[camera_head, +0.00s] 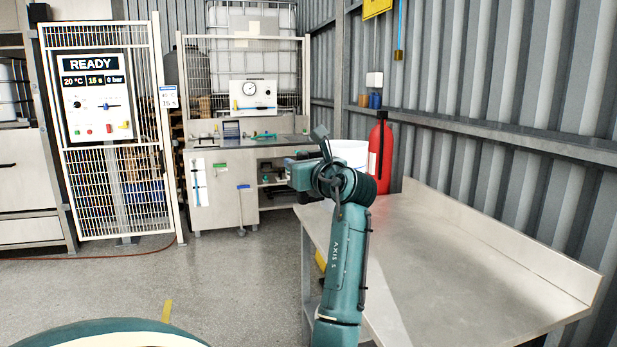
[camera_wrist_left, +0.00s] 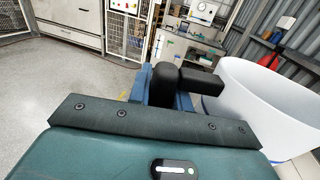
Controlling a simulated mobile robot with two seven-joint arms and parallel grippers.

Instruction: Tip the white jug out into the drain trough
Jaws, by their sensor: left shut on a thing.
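The white jug (camera_head: 350,152) is at the far left end of the steel table, partly hidden behind my left arm in the head view. It looks upright with its wide rim up. The wrist view shows its open mouth and pale side (camera_wrist_left: 262,105) on the right. I cannot clearly make out the drain trough. My right gripper is out of view.
The steel table (camera_head: 460,265) is bare, with a raised back edge along the corrugated wall. A red container (camera_head: 381,160) stands just behind the jug. A wash station (camera_head: 225,180) with a counter and gauge and a fenced READY panel (camera_head: 95,95) stand behind. Open floor lies left.

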